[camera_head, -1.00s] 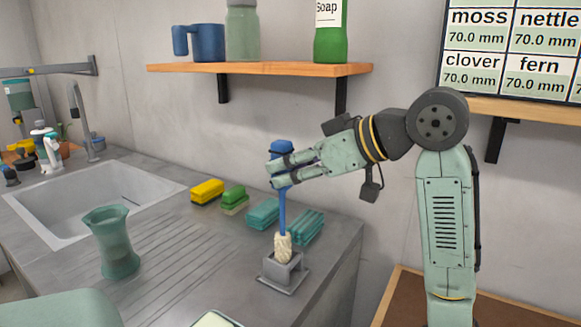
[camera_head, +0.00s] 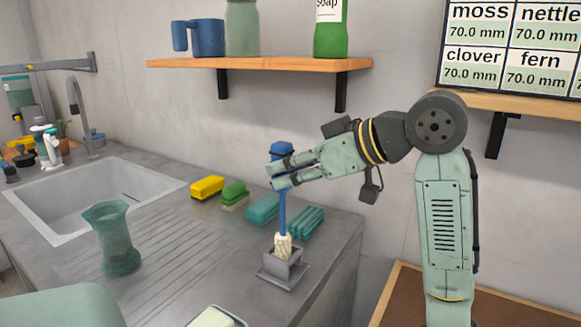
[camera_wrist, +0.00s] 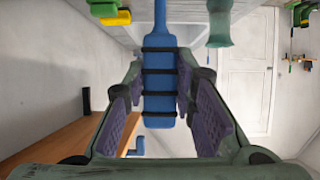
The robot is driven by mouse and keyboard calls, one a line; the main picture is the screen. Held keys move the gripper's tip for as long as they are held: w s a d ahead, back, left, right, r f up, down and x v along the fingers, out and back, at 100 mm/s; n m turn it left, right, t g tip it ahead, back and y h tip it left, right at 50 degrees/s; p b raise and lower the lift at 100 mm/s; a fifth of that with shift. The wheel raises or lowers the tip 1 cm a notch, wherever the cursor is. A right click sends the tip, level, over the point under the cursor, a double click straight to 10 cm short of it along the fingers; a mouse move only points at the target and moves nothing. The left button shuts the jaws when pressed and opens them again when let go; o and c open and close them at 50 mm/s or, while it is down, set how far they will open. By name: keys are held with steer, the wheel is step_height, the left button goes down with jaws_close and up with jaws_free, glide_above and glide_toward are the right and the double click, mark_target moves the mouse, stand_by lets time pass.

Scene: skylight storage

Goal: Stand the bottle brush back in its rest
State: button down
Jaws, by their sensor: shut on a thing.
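The bottle brush (camera_head: 283,212) has a blue handle and pale bristles and stands upright in the head view. Its bristle end is at the opening of the grey rest (camera_head: 283,270), with the lower bristles hidden by the rest's walls. Whether it touches the bottom cannot be seen. My gripper (camera_head: 275,173) is shut around the upper handle. In the wrist view the ribbed blue handle (camera_wrist: 159,75) lies between the purple finger pads.
Yellow (camera_head: 207,187), green (camera_head: 233,194) and two teal (camera_head: 263,209) sponges or brushes lie behind the rest. A green vase-like glass (camera_head: 117,240) stands left, beside the sink (camera_head: 80,195). A shelf (camera_head: 260,66) hangs above. A soap dish (camera_head: 215,316) is at the front edge.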

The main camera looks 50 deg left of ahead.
mark_target(288, 189)
steer(key=shift+f, duration=0.25)
steer(key=shift+s+d+f+b, duration=0.15)
steer(key=shift+s+f+b, duration=0.05)
steer(key=shift+f+b, duration=0.75)
steer(key=shift+s+f, duration=0.1)
steer(key=shift+s, duration=0.05)
steer(key=shift+w+a+f+p, duration=0.2)
steer(key=shift+w+a+p, duration=0.35)
steer(key=shift+a+p, duration=0.15)
steer(key=shift+d+r, duration=0.1)
